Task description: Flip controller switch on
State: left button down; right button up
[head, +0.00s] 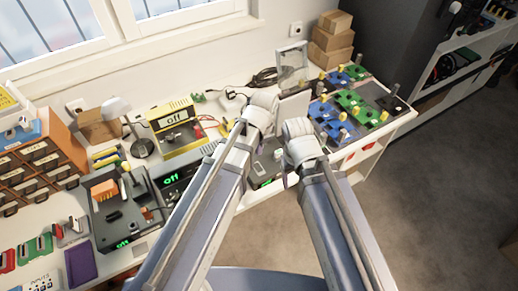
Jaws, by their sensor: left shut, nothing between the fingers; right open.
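Several boxes bear displays, and I cannot tell for sure which is the controller. A grey-black box (265,167) sits between my two arms, with a green display low on its front; my arms hide its sides. A black box (176,180) left of my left arm reads "off" in green. A yellow box (178,143) behind it reads "off". A dark grey device (118,215) at front left also reads "off". My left gripper (246,177) is shut and empty, mostly hidden by its arm. My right gripper (285,179) is open, mostly hidden, beside the middle box.
Green and blue circuit boards (355,103) with upright posts fill the right end of the bench (403,124). Cardboard boxes (332,40) are stacked behind. An orange drawer cabinet (40,160) and a lamp (117,108) stand at left. Open floor lies to the right.

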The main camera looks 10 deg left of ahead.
aim_at(257, 166)
pick_arm(q)
jog(key=f+b, duration=0.2)
jog(key=f, duration=0.1)
jog(key=f+b, duration=0.2)
jog(key=b, duration=0.1)
jog(key=w+f+b, duration=0.1)
jog(key=f+b, duration=0.1)
jog(key=f, duration=0.1)
jog(key=shift+a+f+b, duration=0.3)
jog(key=shift+f, duration=0.05)
jog(key=shift+f+b, duration=0.35)
jog(key=shift+s+r, duration=0.1)
jog(key=shift+r, duration=0.15)
jog(key=shift+s, duration=0.15)
jog(key=shift+s+d+p, duration=0.15)
jog(key=shift+p, duration=0.15)
jog(key=shift+s+d+r, duration=0.1)
jog(key=shift+s+d, duration=0.2)
jog(key=shift+s, duration=0.05)
